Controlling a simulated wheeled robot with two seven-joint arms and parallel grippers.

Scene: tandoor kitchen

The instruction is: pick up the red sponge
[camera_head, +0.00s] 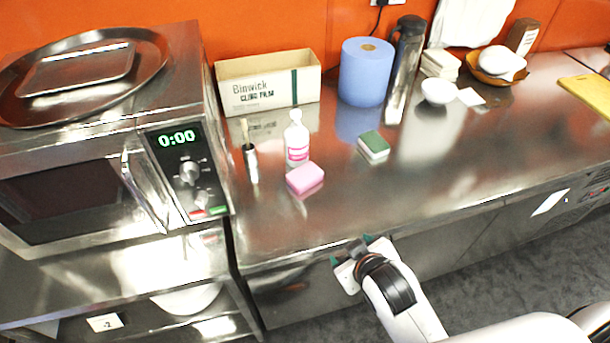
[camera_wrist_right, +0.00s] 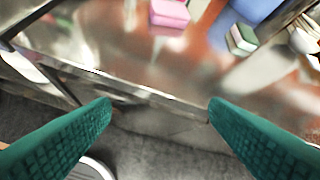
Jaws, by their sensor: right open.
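A pink sponge (camera_head: 305,179) lies on the steel counter (camera_head: 400,185), in front of a white bottle with a pink label. No plainly red sponge shows; this pink one is the closest in colour. It also shows at the top of the right wrist view (camera_wrist_right: 169,13). A green and white sponge (camera_head: 373,147) lies farther right and back. My right gripper (camera_head: 351,250) is open and empty at the counter's front edge, nearer to me than the pink sponge and a little right of it. Its two green fingers stand wide apart in the right wrist view (camera_wrist_right: 160,104). My left gripper is not in view.
A microwave (camera_head: 75,200) is at the left. A film box (camera_head: 268,84), blue roll (camera_head: 366,75) and flask (camera_head: 404,60) stand behind. The counter's front right is clear.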

